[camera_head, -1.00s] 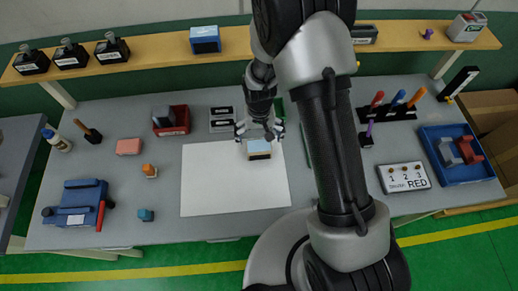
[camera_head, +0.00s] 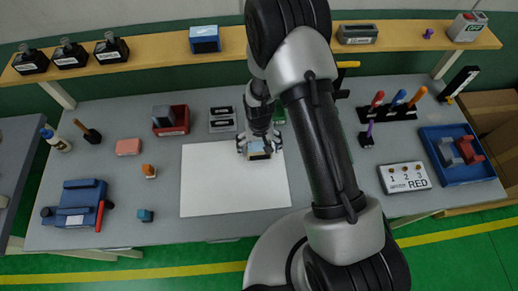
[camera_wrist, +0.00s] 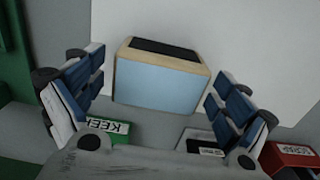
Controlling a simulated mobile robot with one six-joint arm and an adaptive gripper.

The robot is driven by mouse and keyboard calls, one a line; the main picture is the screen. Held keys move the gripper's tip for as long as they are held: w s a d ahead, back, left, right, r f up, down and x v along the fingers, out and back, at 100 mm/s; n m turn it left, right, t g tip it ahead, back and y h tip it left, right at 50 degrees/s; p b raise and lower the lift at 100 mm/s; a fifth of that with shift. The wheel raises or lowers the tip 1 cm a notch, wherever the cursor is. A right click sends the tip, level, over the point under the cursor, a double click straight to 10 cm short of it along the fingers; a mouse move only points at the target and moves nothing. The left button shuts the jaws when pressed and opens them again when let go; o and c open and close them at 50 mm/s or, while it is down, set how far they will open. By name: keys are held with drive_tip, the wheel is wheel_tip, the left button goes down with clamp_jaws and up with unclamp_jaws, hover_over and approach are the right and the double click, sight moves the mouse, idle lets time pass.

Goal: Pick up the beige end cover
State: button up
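The beige end cover (camera_head: 259,156) is a small block on the upper part of the white sheet, at the table's middle. In the wrist view the beige end cover (camera_wrist: 160,80) shows a beige rim, a dark top and a light blue face. My gripper (camera_head: 259,145) is over it, fingers spread to either side. In the wrist view my gripper (camera_wrist: 158,98) is open, with blue-padded fingers left and right of the block and visible gaps between. Nothing is held. Fingers partly hide the block in the head view.
A green KEEP tray (camera_wrist: 115,132), a grey tray (camera_wrist: 200,142) and a red SCRAP bin (camera_wrist: 287,160) lie close by. The white sheet (camera_head: 225,190) is otherwise bare. A blue tray (camera_head: 480,172) and a RED-labelled panel (camera_head: 405,178) stand at right.

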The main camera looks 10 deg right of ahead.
drive_tip(key=c, duration=1)
drive_tip(key=shift+o, duration=0.2)
drive_tip(key=shift+r, duration=0.15)
